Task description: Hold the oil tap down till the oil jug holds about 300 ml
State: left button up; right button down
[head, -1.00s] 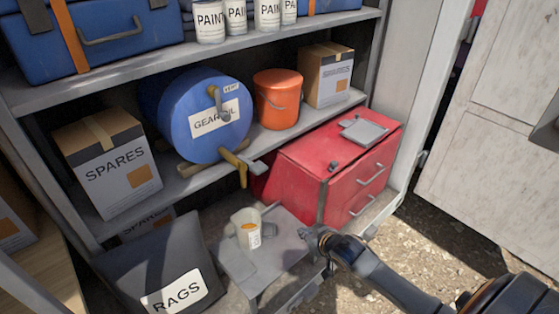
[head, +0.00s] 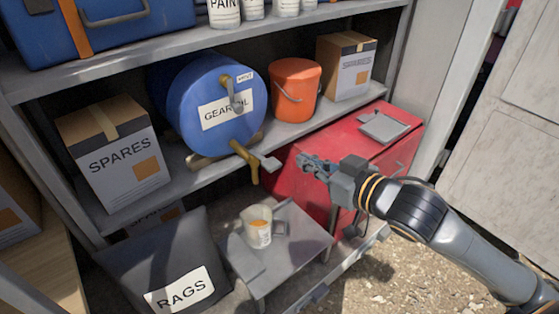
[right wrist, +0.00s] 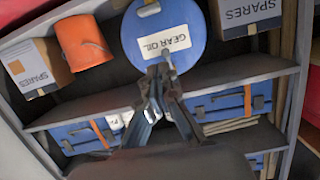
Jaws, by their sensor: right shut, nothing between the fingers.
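The blue gear oil drum (head: 212,125) lies on its side on the middle shelf. The cream oil jug (head: 257,236) stands upright on a grey stand below the tap. An amber patch shows at the jug; I cannot read its level. No oil stream is visible. The drum also shows in the right wrist view (right wrist: 190,22), above my fingers (right wrist: 156,82). My left gripper is out of view.
The grey stand (head: 247,268) has the rags bag (head: 170,262) on its left. The red drawer cabinet (head: 345,140) is behind my right gripper. An orange bucket (head: 295,92) and spares boxes (head: 115,150) flank the drum. The upper shelf overhangs it.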

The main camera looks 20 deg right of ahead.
jog(key=p, duration=0.3)
send_over(278, 162)
jog(key=s, duration=0.2)
notch_tip(278, 162, down, 2)
jog(key=f, duration=0.4)
jog(key=shift+s+a+f, duration=0.15)
jog(key=shift+a+f, duration=0.05)
jog(key=shift+a, duration=0.2)
jog(key=shift+f, duration=0.1)
